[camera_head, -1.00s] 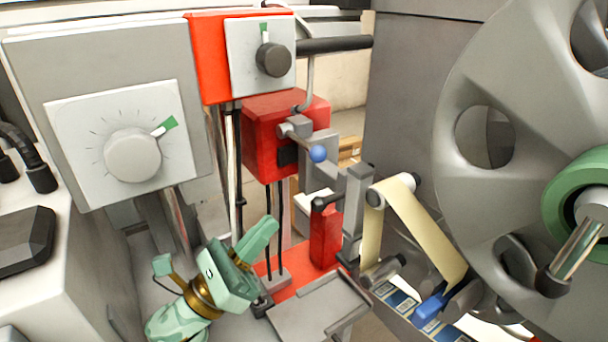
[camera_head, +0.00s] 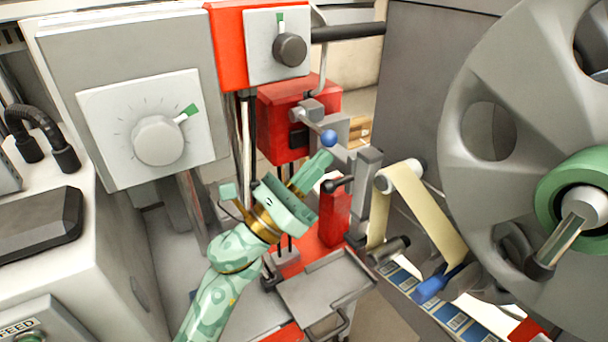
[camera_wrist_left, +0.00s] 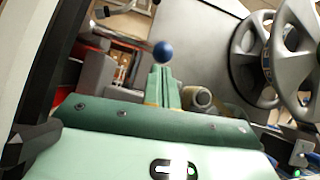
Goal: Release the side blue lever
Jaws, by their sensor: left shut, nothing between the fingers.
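A lever with a round blue knob (camera_head: 328,138) sticks out from the side of the red box (camera_head: 282,105). My left gripper (camera_head: 318,163) is shut and empty. Its fingertips are just below the blue knob in the head view. In the left wrist view the blue knob (camera_wrist_left: 163,51) shows right at the tips of my closed left fingers (camera_wrist_left: 161,76); I cannot tell whether they touch. A second, flat blue lever (camera_head: 436,284) sits lower right by the label strip. My right gripper is not in view.
The paper tape (camera_head: 425,210) and the large grey reel (camera_head: 480,60) are further right. A panel with a dial (camera_head: 158,140) is at the left. A grey tray (camera_head: 325,285) lies below.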

